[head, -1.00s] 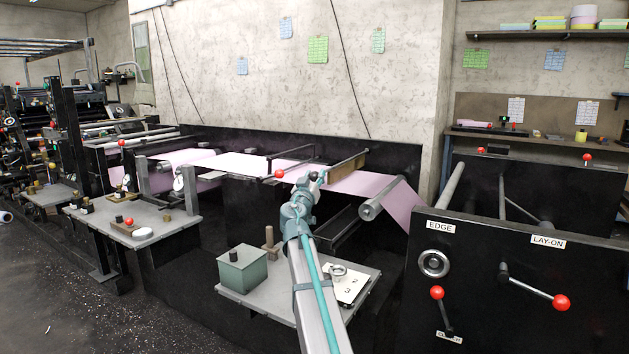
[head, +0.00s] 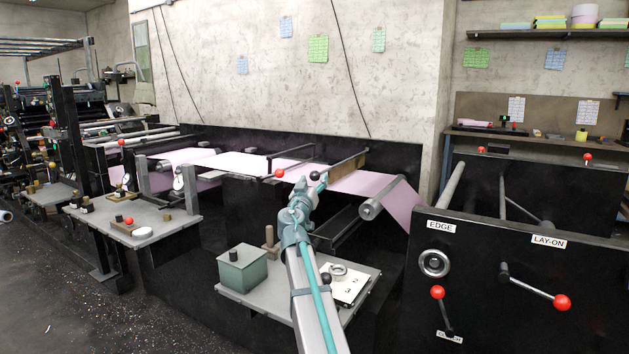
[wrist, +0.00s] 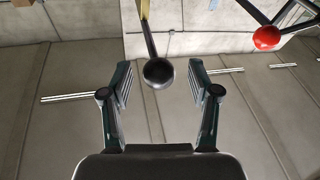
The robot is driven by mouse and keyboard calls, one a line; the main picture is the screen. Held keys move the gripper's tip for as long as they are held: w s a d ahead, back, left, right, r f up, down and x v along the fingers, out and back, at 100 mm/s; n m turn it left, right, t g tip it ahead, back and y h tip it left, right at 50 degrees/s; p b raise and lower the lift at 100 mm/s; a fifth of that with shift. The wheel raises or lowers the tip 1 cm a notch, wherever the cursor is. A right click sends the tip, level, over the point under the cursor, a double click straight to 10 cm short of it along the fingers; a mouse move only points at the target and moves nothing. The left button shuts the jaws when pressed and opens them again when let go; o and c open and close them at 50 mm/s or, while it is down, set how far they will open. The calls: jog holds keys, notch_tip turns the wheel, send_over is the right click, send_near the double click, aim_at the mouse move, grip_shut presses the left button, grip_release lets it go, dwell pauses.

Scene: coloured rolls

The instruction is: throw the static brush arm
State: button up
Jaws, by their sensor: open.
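The static brush arm shows in the head view as a tan brush bar (head: 347,166) above the pink web, with a black ball knob (head: 315,175) at its near end. In the wrist view the black knob (wrist: 158,72) sits on a thin dark rod, between and slightly beyond my two fingertips. My gripper (wrist: 158,88) is open, with a gap on both sides of the knob. In the head view my gripper (head: 312,186) is right at the knob and partly hides the rod and brush. I cannot tell whether any finger touches it.
A red ball handle (head: 280,173) on another rod is close to the left of the knob; its red ball (wrist: 267,37) is at upper right in the wrist view. The pink web (head: 375,186) runs over a roller (head: 370,209). A grey side table (head: 245,295) stands below my arm.

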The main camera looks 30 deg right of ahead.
jog(key=v, duration=1)
jog(key=shift+s, duration=0.15)
jog(key=shift+a, duration=0.1)
